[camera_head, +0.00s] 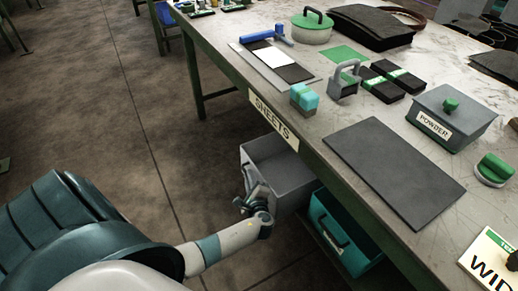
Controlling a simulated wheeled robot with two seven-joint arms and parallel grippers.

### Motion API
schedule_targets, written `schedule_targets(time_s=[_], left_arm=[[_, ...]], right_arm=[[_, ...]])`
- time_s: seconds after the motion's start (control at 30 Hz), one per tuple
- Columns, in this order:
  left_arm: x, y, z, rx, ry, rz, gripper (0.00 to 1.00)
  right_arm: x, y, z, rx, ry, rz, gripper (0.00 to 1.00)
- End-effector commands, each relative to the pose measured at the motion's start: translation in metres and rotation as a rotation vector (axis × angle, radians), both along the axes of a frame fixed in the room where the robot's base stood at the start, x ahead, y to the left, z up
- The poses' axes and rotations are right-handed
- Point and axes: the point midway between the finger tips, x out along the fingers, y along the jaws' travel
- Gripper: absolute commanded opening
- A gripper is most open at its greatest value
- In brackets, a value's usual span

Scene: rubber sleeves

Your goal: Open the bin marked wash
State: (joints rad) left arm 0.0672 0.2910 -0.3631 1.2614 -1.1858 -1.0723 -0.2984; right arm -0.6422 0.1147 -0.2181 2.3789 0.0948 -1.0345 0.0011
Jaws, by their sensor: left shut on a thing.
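A grey bin (280,163) stands out from under the table's left edge, its open top partly showing. My left gripper (250,190) is at the bin's front face and shut, apparently on the bin's handle; the wrist and fingers hide the grip itself. A teal bin (345,232) with a dark handle sits beside it to the right, under the table edge. No wash marking is readable on either bin from here. My right gripper is not in view.
The table (308,130) carries a SHEETS label (273,120) above the grey bin. On top are a dark grey mat (392,170), a grey POWDER box (450,115), a padlock-shaped item (345,82) and black blocks (388,78). The floor (150,120) left of the bins is clear.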

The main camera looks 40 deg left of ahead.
Motion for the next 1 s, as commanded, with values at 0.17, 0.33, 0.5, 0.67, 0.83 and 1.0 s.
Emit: schedule_targets(time_s=[0.17, 0.33, 0.5, 0.67, 0.83, 1.0], left_arm=[[-0.036, 0.014, 0.002, 0.0, 0.006, 0.0, 0.0], [-0.079, 0.032, 0.001, 0.0, 0.006, 0.0, 0.0], [-0.108, 0.044, 0.0, 0.0, 0.003, 0.0, 0.0], [-0.12, 0.049, 0.0, -0.002, 0.001, -0.001, 0.0], [-0.123, 0.05, -0.001, -0.002, 0.0, -0.001, 0.0], [-0.123, 0.05, -0.001, -0.002, 0.0, -0.001, 0.0]], right_arm=[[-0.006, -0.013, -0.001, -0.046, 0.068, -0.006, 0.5], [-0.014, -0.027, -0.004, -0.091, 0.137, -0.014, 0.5], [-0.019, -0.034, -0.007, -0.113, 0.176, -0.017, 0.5], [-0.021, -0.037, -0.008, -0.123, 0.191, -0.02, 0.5], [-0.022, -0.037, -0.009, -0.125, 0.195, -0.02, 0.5], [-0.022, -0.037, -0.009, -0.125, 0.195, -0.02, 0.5]])
